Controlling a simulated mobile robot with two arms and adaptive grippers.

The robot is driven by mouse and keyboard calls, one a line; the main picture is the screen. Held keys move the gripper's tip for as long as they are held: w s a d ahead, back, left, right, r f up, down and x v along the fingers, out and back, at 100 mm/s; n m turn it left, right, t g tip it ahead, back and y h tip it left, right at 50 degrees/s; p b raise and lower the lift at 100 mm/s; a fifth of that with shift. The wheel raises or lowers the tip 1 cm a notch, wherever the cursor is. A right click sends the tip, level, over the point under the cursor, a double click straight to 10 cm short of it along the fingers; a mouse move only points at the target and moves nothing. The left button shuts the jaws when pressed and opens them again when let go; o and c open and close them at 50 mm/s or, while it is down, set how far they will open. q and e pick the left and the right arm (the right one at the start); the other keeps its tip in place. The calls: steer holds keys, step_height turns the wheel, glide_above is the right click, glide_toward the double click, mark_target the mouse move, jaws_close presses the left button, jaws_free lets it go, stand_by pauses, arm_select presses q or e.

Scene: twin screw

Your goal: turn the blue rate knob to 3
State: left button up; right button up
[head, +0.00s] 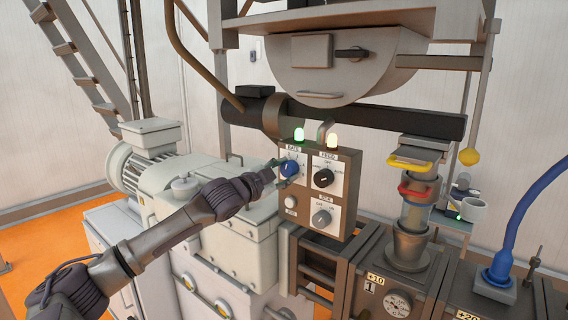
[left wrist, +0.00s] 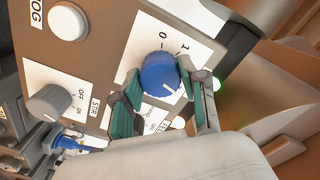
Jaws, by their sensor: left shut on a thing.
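The blue rate knob (head: 289,167) sits at the upper left of the brown control panel (head: 344,205). In the left wrist view the blue knob (left wrist: 158,74) is between the two green-padded fingers of my left gripper (left wrist: 166,88), which is shut on it. A white pointer mark shows on the knob's face, towards the lower right of that view. The dial numbers 0 and 1 are readable; the others are hidden by the fingers or too small. My left gripper (head: 284,172) reaches the knob from the left in the head view. My right gripper is not in view.
A black feed knob (head: 323,178) is right of the rate knob. A grey knob (head: 321,217) and a white button (head: 291,202) sit below. A grey drum (head: 340,75) hangs above.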

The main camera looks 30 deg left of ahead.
arm_select(q)
steer(key=shift+m+p, duration=0.55)
steer(key=shift+m, duration=0.35)
steer(key=o, duration=1.1)
steer(key=shift+o, duration=0.2)
steer(key=s, duration=0.7)
steer(key=shift+s+a, duration=0.2)
steer(key=shift+a, duration=0.1)
